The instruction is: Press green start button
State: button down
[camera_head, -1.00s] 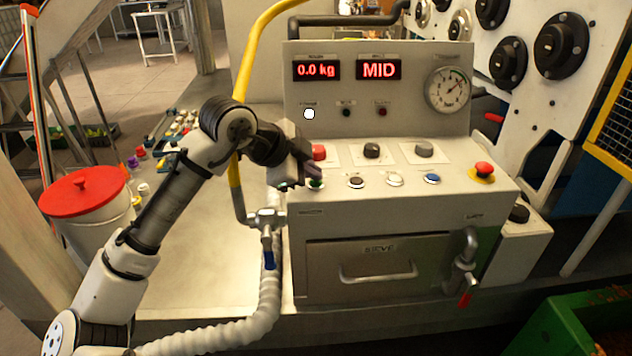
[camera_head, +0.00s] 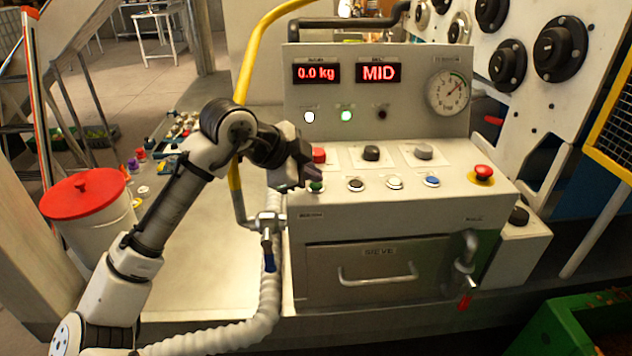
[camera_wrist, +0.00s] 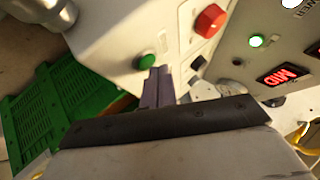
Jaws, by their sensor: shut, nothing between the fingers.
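The green button (camera_head: 316,186) sits at the left end of the front row on the machine's sloped panel (camera_head: 460,200). My gripper (camera_head: 312,174) is shut and empty, its fingertips at the button and partly covering it in the head view. In the wrist view the green button (camera_wrist: 146,61) shows just beyond my shut fingertips (camera_wrist: 158,72); I cannot tell whether they touch it.
A red knob (camera_head: 319,154) stands close behind my gripper. Black (camera_head: 356,184), white (camera_head: 394,182) and blue (camera_head: 432,181) buttons and a red emergency stop (camera_head: 482,172) lie to the right. A yellow hose (camera_head: 243,75) rises close to my arm.

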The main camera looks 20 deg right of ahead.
aim_at(311, 187)
jog(key=shift+r, duration=0.4)
notch_tip(311, 187, up, 5)
jog(key=p, duration=0.4)
dwell(0.8)
